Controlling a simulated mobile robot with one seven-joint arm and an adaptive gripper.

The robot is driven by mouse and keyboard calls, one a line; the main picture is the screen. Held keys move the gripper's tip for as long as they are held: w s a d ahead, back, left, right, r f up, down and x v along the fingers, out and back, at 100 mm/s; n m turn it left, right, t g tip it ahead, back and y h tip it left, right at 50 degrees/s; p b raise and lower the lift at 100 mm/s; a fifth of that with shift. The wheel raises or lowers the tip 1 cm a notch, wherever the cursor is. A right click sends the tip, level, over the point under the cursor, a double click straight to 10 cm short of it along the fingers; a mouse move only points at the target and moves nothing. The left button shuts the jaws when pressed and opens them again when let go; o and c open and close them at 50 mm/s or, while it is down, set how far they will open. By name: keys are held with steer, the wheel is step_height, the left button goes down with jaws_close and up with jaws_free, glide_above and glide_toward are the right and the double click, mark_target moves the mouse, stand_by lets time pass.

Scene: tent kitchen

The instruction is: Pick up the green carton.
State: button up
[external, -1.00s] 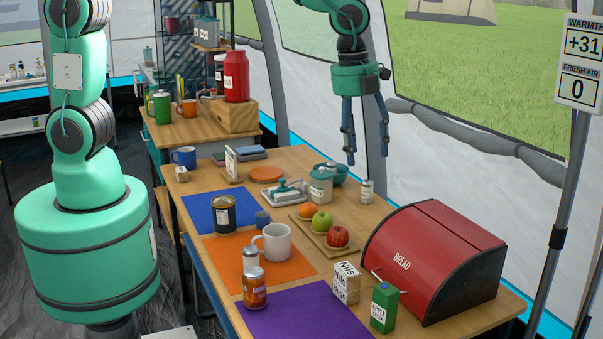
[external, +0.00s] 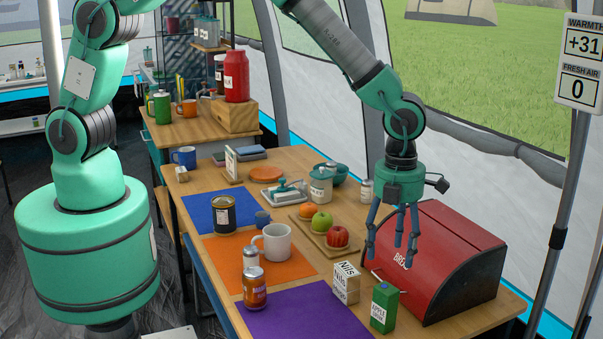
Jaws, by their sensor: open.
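The green carton (external: 384,308), with a white label, stands upright near the front right edge of the table, in front of the red bread box. My gripper (external: 391,257) is open and empty, with its fingers pointing down. In the picture it is above the carton and overlaps the bread box front. It is apart from the carton, and the exact depth between them is hard to tell.
The red bread box (external: 440,270) stands right behind the carton. A white box with black lettering (external: 346,284) stands just left of it. A board with fruit (external: 318,240), a white mug (external: 277,243) and jars stand farther back.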

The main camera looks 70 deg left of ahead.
mark_target(387, 288)
steer(key=shift+f, duration=0.1)
step_height(387, 288, down, 8)
steer(key=shift+f+b, duration=0.25)
steer(key=shift+b, duration=0.4)
steer(key=shift+s+a+f+b, duration=0.15)
steer(key=shift+f+b, duration=0.45)
steer(key=shift+f, duration=1.95)
steer(key=shift+c, duration=0.5)
steer(key=c, duration=1.4)
